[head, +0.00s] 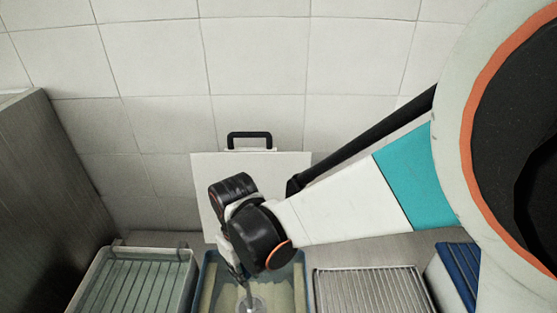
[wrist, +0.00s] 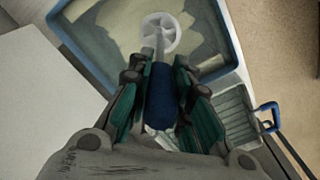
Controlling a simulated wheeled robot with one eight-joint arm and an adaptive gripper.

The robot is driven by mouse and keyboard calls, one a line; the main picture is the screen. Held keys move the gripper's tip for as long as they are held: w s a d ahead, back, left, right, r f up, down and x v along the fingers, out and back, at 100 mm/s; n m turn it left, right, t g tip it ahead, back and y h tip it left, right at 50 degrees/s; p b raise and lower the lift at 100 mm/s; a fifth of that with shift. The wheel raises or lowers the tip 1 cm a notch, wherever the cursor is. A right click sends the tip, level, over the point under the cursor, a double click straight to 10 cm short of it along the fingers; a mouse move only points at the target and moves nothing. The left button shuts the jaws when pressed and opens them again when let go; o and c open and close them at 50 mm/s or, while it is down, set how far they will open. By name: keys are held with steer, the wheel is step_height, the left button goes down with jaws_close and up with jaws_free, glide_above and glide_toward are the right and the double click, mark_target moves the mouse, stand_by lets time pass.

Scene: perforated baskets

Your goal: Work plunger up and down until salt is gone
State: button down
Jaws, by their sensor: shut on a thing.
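My gripper (wrist: 160,100) is shut on the blue handle of the plunger (wrist: 161,92), with its teal-padded fingers on both sides. The plunger's pale shaft runs to a white spoked disc (wrist: 160,33). In the head view the disc (head: 252,304) shows at the bottom edge, below my gripper (head: 243,278). The disc is over or in a blue-rimmed tub (wrist: 217,66); its exact depth is unclear. Pale yellowish patches of what looks like salt (wrist: 112,22) cover part of the tub's grey-green floor. My arm hides part of the tub (head: 204,275) in the head view.
A clear tub with a slatted rack (head: 135,280) stands left of the blue-rimmed tub. A wire-rack tray (head: 370,290) stands right of it, then a white box with a blue ribbed top (head: 460,270). A white board with a black handle (head: 215,185) leans at the tiled wall.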

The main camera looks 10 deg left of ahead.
step_height(320, 180, down, 2)
steer(key=shift+w+b, duration=0.15)
steer(key=shift+b, duration=0.45)
steer(key=shift+f+b, duration=1.6)
steer(key=shift+f, duration=0.15)
